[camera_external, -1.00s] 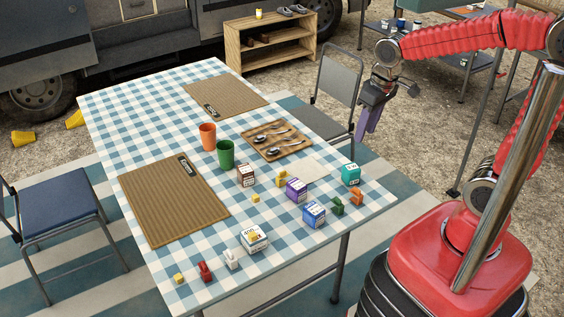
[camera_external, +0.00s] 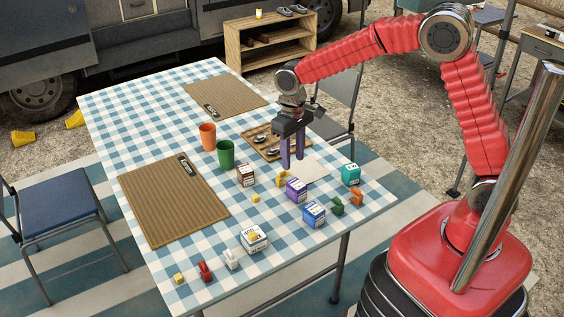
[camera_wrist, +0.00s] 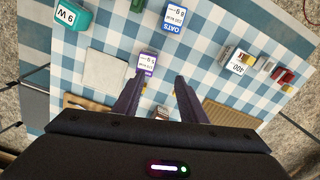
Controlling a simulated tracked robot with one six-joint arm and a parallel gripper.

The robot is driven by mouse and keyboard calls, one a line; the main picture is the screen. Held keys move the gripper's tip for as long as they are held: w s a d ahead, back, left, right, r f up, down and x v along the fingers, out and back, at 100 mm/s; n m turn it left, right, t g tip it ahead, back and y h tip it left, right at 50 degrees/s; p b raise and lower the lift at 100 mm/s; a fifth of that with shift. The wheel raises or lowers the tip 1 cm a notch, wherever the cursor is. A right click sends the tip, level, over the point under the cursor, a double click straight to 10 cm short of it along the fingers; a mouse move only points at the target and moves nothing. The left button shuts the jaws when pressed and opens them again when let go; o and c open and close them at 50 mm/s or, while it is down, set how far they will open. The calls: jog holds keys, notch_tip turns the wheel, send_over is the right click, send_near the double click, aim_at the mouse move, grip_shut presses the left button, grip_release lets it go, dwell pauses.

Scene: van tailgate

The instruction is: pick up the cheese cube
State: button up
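Several small yellow pieces lie on the checked table, and I cannot tell for sure which is the cheese cube. One small yellow cube (camera_external: 255,198) lies on the cloth in front of the brown-and-white box. Another yellow piece (camera_external: 253,236) sits on top of the white "400" box. A third yellow cube (camera_external: 179,278) lies near the table's front left corner. The fingers also show in the wrist view (camera_wrist: 160,80).
Around the gripper stand a purple box (camera_external: 296,190), a blue oats box (camera_external: 314,214), a teal box (camera_external: 351,174) and a brown-and-white box (camera_external: 246,175).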

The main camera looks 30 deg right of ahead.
jog(key=w+a+f+m, duration=0.2)
jog(key=w+a+m, duration=0.1)
jog(key=w+a, duration=0.4)
jog(key=shift+w+a+f, duration=0.2)
jog(key=shift+w+a, duration=0.15)
jog(key=shift+a, duration=0.85)
send_over(256, 196)
jog(key=shift+a+f, duration=0.2)
jog(key=shift+f, duration=4.1)
jog(key=shift+w+d+f, duration=0.1)
jog(key=shift+d+f, duration=0.05)
jog(key=shift+f, duration=2.45)
